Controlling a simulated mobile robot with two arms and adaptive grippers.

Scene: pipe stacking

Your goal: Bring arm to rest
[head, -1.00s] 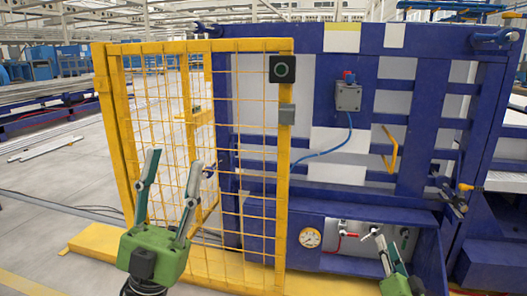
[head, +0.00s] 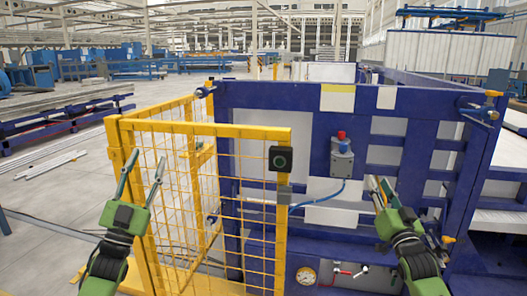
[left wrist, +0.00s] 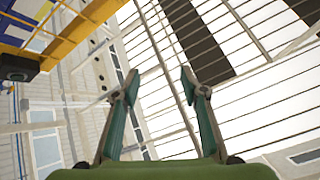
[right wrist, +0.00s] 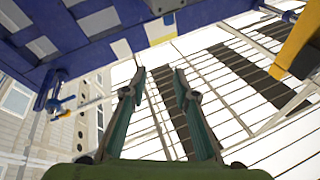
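My left gripper (head: 144,170) is at the left in the head view, in front of the yellow mesh gate, fingers pointing up. Its fingers are spread and nothing is between them; the left wrist view (left wrist: 160,85) shows the same gap against the roof. My right gripper (head: 379,185) is at the right in the head view, in front of the blue machine frame, fingers pointing up. Its fingers are apart and empty in the right wrist view (right wrist: 159,80).
The yellow mesh gate (head: 200,130) stands close ahead, with a black button box (head: 281,159) on its post. The blue machine frame (head: 265,95) fills the right, with a grey switch box (head: 342,163) and a gauge (head: 306,276). Open floor (head: 60,190) lies at the left.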

